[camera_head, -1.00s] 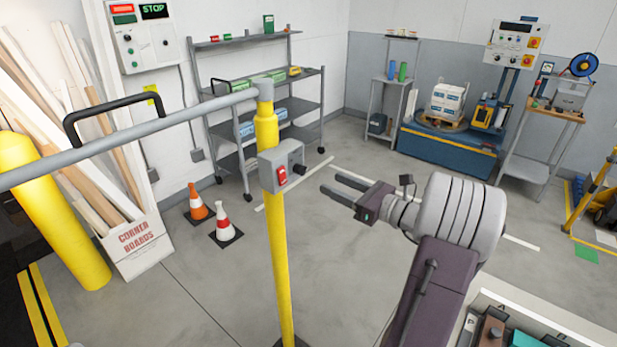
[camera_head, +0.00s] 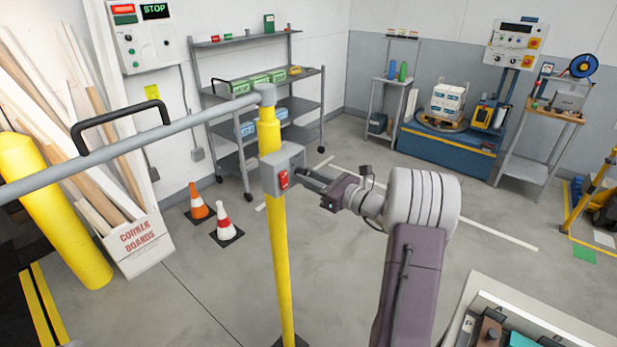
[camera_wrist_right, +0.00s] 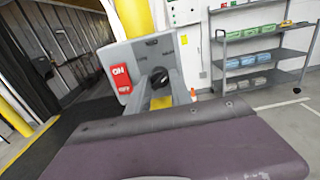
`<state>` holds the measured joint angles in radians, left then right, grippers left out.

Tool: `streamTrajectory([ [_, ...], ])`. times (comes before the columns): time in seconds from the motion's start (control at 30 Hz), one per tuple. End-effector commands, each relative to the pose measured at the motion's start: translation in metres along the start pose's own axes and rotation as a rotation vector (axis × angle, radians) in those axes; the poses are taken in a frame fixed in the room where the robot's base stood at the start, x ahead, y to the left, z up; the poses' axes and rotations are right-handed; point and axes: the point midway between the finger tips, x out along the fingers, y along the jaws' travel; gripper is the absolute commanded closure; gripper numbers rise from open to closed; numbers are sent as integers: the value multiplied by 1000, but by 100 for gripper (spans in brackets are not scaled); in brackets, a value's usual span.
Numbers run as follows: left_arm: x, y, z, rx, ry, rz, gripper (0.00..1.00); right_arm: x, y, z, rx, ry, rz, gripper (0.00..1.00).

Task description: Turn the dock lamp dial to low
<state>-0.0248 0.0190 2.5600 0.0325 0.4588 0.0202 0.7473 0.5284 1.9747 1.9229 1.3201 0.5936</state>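A grey switch box (camera_head: 283,168) sits on the yellow post, with a red rocker switch on its front. In the right wrist view the rocker (camera_wrist_right: 122,75) reads ON. The dark dial (camera_wrist_right: 158,78) is on the box's side face; in the head view my fingers largely cover it. My right gripper (camera_head: 309,180) is at that side of the box, its fingers pointing at the dial. In the right wrist view the fingers (camera_wrist_right: 160,98) look apart, one on each side of the dial. I cannot tell whether they touch it. My left gripper is not in view.
A grey rail (camera_head: 190,122) with a black handle (camera_head: 118,125) runs left from the yellow post (camera_head: 280,260). Two cones (camera_head: 224,222) stand on the floor behind it. A grey shelf (camera_head: 262,80) stands at the wall. The floor right of the post is mostly clear.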

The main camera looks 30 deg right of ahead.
Motion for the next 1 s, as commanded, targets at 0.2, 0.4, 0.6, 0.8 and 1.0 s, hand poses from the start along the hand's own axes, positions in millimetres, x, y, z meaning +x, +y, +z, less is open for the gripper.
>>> streamTrajectory([
  [0.2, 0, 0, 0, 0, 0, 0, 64, 0, -1, 0, -2, 0, -2, 100],
  [0.4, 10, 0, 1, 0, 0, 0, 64, 0, -1, -2, -40, -1, -2, 100],
  [0.6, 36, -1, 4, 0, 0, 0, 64, 0, -1, -6, -157, -3, -3, 100],
  [0.8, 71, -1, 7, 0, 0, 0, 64, 0, -1, -8, -338, -4, -3, 100],
  [1.0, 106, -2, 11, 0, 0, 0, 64, 0, -1, -8, -530, -3, -4, 100],
])
